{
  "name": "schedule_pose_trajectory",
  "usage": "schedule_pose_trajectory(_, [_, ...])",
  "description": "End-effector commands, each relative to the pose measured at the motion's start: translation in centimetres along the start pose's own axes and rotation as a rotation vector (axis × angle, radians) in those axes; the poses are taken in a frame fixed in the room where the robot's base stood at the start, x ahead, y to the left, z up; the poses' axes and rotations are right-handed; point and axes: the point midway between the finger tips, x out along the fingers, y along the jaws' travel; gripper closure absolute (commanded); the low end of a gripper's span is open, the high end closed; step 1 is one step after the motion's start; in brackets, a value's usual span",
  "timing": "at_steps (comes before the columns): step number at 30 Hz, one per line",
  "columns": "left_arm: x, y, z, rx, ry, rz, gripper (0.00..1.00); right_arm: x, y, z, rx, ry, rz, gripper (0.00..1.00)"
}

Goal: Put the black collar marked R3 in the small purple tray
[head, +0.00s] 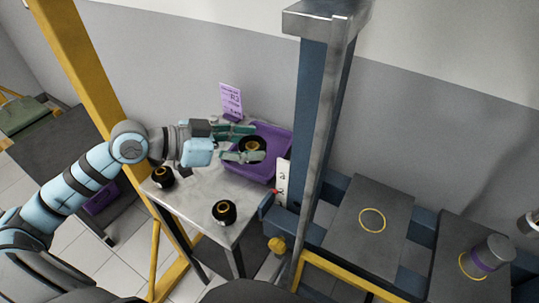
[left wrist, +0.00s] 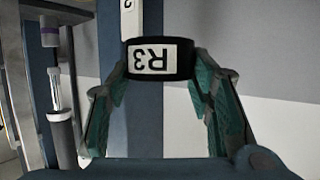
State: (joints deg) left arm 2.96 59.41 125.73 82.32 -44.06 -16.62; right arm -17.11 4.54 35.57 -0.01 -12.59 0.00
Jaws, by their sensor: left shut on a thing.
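The black collar marked R3 (left wrist: 158,59) is held between the fingertips of my left gripper (left wrist: 160,75); its white label reads upside down in the left wrist view. In the head view my left gripper (head: 240,143) is shut on this collar (head: 252,154), over the purple tray (head: 284,141) at the back of the light table. The collar's height above the tray floor is hard to tell. The tray does not show in the left wrist view. My right gripper is not in view.
Two other black collars stand on the light table (head: 195,203): one at its left corner (head: 162,177), one near its front (head: 224,213). A purple card (head: 231,101) stands behind the tray. A blue-grey post (head: 312,110) rises close to the tray's right.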

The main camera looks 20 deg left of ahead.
Motion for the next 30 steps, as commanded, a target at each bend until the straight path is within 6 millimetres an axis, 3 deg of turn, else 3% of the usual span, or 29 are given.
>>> schedule_pose_trajectory(1, [1.3,-2.3,0.1,-0.020,0.021,-0.051,0.99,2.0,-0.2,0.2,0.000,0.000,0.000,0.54])
schedule_pose_trajectory(6, [3.8,-9.7,-2.3,-0.113,0.019,-0.259,0.99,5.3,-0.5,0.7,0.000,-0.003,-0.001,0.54])
schedule_pose_trajectory(9, [4.7,-12.1,-4.0,-0.153,0.014,-0.355,0.99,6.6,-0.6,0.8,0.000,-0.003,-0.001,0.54])
schedule_pose_trajectory(14, [5.3,-13.6,-5.4,-0.184,0.005,-0.434,0.99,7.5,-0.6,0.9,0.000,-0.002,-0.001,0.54])
schedule_pose_trajectory(17, [5.9,-13.8,-3.9,-0.187,-0.001,-0.445,0.99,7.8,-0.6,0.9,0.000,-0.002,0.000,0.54])
schedule_pose_trajectory(24, [8.9,-13.7,3.6,-0.188,-0.002,-0.443,0.99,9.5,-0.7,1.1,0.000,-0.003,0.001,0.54])
schedule_pose_trajectory(30, [10.7,-13.7,7.9,-0.185,0.002,-0.445,0.99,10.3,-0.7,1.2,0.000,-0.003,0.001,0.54])
